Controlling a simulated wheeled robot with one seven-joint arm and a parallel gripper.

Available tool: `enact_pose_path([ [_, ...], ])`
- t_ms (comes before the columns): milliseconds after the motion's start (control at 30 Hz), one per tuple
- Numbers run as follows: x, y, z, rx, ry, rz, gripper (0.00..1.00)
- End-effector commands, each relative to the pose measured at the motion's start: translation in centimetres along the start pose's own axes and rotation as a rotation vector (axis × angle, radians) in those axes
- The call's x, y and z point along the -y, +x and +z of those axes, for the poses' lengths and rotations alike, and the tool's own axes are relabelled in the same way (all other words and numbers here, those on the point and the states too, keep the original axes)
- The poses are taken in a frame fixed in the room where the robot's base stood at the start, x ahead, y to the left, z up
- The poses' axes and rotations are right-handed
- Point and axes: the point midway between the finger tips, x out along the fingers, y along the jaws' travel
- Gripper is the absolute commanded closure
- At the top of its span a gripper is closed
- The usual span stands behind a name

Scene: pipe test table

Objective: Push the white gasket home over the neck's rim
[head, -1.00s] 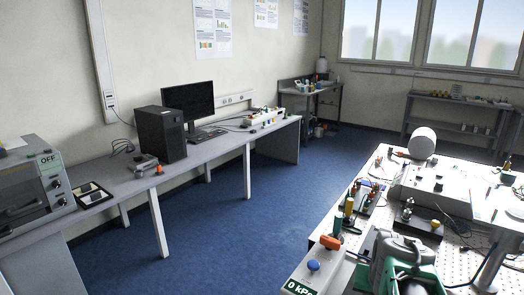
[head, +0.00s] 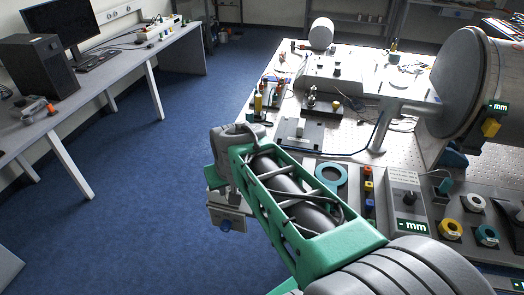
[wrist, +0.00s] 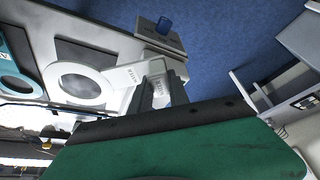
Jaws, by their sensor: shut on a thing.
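A white ring with a tab, which looks like the white gasket (wrist: 52,92), shows in the wrist view beside a dark square patch on a pale panel. My gripper (wrist: 163,98) is shut on its light lettered tab (wrist: 150,72). I cannot tell whether the ring rests on the panel or hangs just above it. In the head view my gripper (head: 229,200) is at the table's left end, pointing down, and my arm hides the ring. I cannot pick out the neck's rim in either view.
A blue knob (head: 225,223) on a small box is close to my gripper. A teal ring (head: 331,176) lies right of my arm. A panel with a dial (head: 408,200) and a large grey drum (head: 462,80) stand at the right. Blue floor lies open to the left.

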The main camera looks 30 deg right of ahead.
Motion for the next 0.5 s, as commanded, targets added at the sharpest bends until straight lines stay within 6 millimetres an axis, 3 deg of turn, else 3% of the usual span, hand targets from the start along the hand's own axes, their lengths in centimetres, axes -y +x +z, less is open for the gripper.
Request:
enact_pose_path([
  [33,-2.8,0.0,0.1,0.000,0.069,0.029,1.00],
  [200,-11.9,-0.9,1.4,-0.001,0.294,0.122,1.00],
  [300,-16.1,-1.8,2.6,-0.001,0.400,0.166,1.00],
  [500,-21.9,-3.6,4.9,-0.001,0.540,0.225,1.00],
])
